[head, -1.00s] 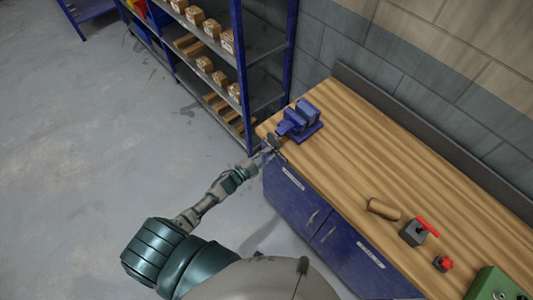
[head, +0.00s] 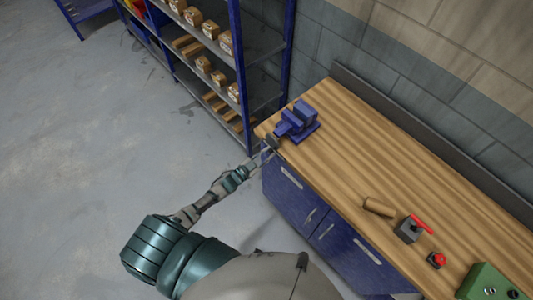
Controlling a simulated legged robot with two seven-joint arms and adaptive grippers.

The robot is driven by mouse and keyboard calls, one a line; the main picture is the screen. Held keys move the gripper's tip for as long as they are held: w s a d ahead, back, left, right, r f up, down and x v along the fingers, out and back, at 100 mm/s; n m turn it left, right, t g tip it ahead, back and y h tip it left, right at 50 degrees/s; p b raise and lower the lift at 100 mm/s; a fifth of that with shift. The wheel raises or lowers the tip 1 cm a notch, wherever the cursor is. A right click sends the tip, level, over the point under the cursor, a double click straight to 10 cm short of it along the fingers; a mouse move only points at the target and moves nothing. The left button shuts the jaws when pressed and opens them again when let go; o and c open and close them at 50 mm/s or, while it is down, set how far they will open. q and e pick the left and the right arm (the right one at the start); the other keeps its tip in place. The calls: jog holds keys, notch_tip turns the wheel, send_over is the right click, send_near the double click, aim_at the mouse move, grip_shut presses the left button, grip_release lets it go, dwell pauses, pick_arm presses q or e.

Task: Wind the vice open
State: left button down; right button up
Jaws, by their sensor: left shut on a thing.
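The blue vice (head: 302,120) is mounted near the far left corner of the wooden workbench (head: 360,165). Its front end and handle point toward the bench's left front edge. My left arm reaches up from the lower middle, and my left gripper (head: 268,152) is at the front of the vice, by the bench edge. It is shut on the vice handle, which is small and mostly hidden by the fingers. The gap between the vice jaws is too small to judge. My right gripper is out of view.
On the bench lie a wooden cylinder (head: 379,207), a grey block with a red lever (head: 412,229), a small box with a red knob (head: 437,260) and a green box (head: 490,284). A blue shelf rack (head: 240,70) with several cartons stands just beyond the vice. The floor at left is clear.

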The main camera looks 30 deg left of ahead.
pick_arm(q)
jog(key=shift+r+n, duration=0.4)
jog(key=shift+n, duration=0.4)
jog(key=shift+r+n, duration=0.15)
jog(key=shift+n, duration=0.75)
jog(key=shift+r+n, duration=0.15)
jog(key=shift+n, duration=0.45)
jog(key=c, duration=1.1)
grip_release()
jog(key=shift+d, duration=0.1)
